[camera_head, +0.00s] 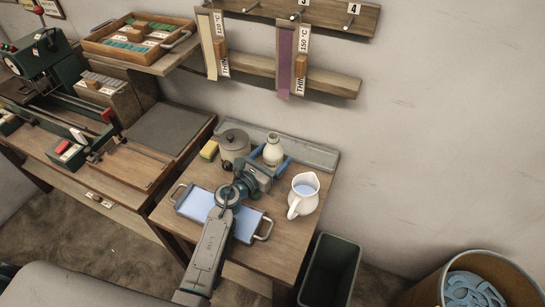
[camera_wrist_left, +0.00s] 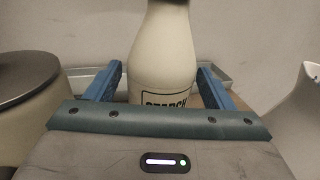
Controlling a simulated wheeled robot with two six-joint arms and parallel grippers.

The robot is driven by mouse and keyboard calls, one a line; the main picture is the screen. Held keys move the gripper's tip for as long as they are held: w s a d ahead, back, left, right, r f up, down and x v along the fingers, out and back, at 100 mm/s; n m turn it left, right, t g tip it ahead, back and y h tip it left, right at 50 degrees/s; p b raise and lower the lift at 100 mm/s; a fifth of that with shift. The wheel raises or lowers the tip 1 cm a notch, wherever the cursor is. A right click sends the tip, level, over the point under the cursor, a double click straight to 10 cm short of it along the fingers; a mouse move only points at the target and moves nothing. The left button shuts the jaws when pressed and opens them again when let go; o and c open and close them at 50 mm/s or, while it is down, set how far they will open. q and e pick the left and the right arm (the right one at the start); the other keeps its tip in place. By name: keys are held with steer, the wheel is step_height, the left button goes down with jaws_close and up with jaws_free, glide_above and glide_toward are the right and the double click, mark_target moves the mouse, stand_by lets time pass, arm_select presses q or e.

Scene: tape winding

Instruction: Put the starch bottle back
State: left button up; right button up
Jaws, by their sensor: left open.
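The starch bottle (camera_head: 273,149), cream-white with a narrow neck, stands upright at the back of the small wooden table. In the left wrist view the bottle (camera_wrist_left: 163,55) fills the middle, its label partly hidden by my gripper's body. My left gripper (camera_head: 272,160) is open, with one blue finger on each side of the bottle. In the left wrist view a gap shows between the bottle and the fingers of this gripper (camera_wrist_left: 159,82). The bottle's base is hidden. My right gripper is not in view.
A lidded grey pot (camera_head: 234,145) stands close left of the bottle and a white pitcher (camera_head: 304,195) to the right. A blue tray (camera_head: 194,204) lies in front, partly under my arm. A metal ledge (camera_head: 318,156) runs behind. A dark bin (camera_head: 330,270) stands on the floor at right.

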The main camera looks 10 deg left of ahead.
arm_select(q)
steer(key=shift+r, duration=0.3)
steer(key=v, duration=0.3)
steer(key=b+v, duration=0.1)
steer(key=v, duration=0.3)
steer(key=b+v, duration=0.1)
steer(key=v, duration=0.3)
steer(key=shift+f, duration=0.25)
steer(key=shift+s+a+r, duration=0.1)
steer(key=shift+s+a, duration=0.15)
steer(key=shift+s, duration=0.15)
